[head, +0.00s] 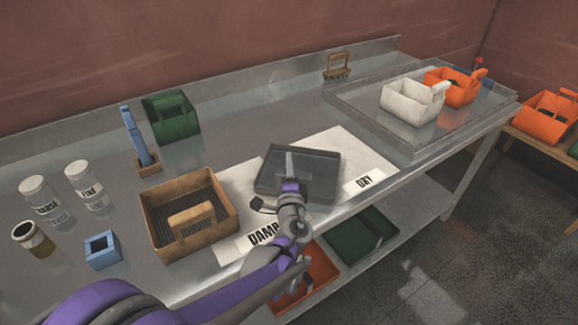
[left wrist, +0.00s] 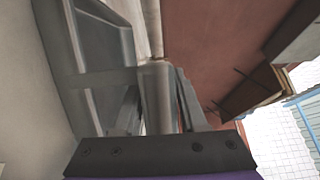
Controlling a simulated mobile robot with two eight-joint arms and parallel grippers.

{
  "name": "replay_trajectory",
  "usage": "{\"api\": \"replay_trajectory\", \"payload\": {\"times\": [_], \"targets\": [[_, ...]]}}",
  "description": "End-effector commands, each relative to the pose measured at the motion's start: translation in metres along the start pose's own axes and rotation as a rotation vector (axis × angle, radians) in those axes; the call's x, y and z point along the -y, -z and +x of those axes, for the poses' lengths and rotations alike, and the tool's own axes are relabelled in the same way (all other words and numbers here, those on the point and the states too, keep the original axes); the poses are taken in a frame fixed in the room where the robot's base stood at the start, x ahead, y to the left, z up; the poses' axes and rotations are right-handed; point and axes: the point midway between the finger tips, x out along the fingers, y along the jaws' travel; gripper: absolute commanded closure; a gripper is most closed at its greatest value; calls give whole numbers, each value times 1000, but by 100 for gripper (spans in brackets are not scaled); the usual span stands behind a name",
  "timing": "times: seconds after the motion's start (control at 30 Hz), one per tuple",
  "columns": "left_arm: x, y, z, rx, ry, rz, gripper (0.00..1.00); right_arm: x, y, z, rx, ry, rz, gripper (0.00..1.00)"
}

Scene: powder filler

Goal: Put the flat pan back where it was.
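The flat pan (head: 325,167) is a dark grey shallow tray. In the head view it is over the white mat (head: 237,178), between the printed words DAMP and DRY. Whether it rests on the mat or is slightly above it, I cannot tell. My left gripper (head: 290,168) reaches over the pan from the front, and my arm hides its near edge. In the left wrist view, the fingers (left wrist: 158,115) are on both sides of a grey upright part, apparently the pan's handle, with the pan body (left wrist: 75,65) to the left. My right gripper is not visible.
A wooden box (head: 160,237) with a handle stands left of the mat. A clear-walled tray (head: 365,108) with white (head: 410,105) and orange (head: 450,90) bins is at right.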

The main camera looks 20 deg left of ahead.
Motion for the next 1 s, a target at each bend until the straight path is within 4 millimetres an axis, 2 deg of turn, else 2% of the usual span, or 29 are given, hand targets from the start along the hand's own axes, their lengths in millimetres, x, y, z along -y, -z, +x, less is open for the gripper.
{"api": "replay_trajectory", "payload": {"times": [0.03, 0.1, 0.47, 0.57, 0.9, 1.0], "targets": [[0, 0, 0, 0, 0, 0, 47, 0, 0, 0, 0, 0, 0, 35], [0, 0, 0, 0, 0, 0, 35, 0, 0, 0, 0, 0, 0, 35], [4, 0, -1, -1, 0, 0, 35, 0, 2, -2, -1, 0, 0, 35], [3, 1, -14, -3, 0, -1, 35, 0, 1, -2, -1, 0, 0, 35], [3, 1, -86, -4, 0, -1, 35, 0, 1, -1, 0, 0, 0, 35], [3, 1, -102, -4, 0, -1, 35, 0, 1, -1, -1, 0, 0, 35]]}}
